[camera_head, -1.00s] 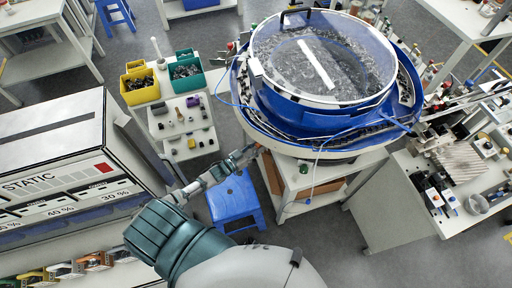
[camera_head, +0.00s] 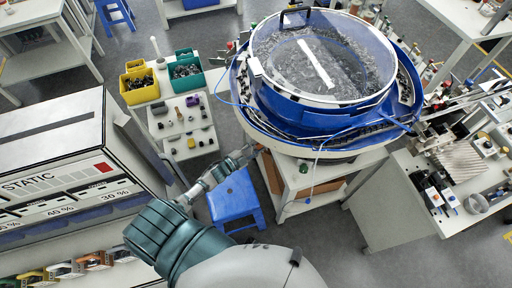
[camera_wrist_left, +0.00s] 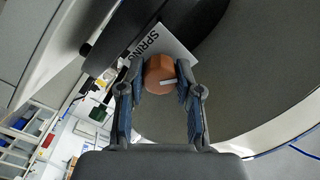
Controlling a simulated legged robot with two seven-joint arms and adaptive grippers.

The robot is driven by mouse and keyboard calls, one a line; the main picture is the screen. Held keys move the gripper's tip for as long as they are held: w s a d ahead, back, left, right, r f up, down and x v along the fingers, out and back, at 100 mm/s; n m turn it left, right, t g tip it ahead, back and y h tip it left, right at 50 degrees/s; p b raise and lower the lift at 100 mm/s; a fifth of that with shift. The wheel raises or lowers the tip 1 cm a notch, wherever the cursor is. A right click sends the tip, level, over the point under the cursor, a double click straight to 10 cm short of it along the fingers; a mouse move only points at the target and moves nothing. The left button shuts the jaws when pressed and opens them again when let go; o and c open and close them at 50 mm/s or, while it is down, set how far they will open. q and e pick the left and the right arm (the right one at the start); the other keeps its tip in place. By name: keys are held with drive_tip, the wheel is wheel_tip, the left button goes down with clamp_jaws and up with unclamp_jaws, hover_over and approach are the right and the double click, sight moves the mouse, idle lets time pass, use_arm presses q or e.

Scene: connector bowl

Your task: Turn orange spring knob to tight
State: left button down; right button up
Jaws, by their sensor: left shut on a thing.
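The orange spring knob (camera_wrist_left: 160,75) shows in the left wrist view, with a pale marker line on its face. A white label reading "SPRING" (camera_wrist_left: 150,42) is beside it, partly hidden. My left gripper (camera_wrist_left: 161,82) is shut on the knob, one finger on each side. In the head view my left gripper (camera_head: 243,155) reaches to the underside edge of the blue bowl feeder (camera_head: 315,118). The knob cannot be made out there. My right gripper is not in view.
A blue stool (camera_head: 235,200) stands below my left arm. A shelf stand with yellow (camera_head: 139,88) and green (camera_head: 187,72) bins is to the left of the feeder. A white cabinet marked "STATIC" (camera_head: 60,165) is at the far left. Floor is clear at lower right.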

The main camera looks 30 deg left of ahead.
use_arm(q)
drive_tip(key=m+b, duration=0.1)
drive_tip(key=m, duration=0.4)
drive_tip(key=shift+w+m, duration=0.1)
drive_tip(key=shift+m, duration=0.2)
drive_tip(key=m+b, duration=0.2)
drive_tip(key=m, duration=0.3)
drive_tip(key=shift+m+b, duration=0.3)
drive_tip(key=shift+m, duration=0.2)
drive_tip(key=c, duration=0.9)
unclamp_jaws()
drive_tip(key=shift+o, duration=0.6)
drive_tip(key=shift+w+d+f, duration=0.1)
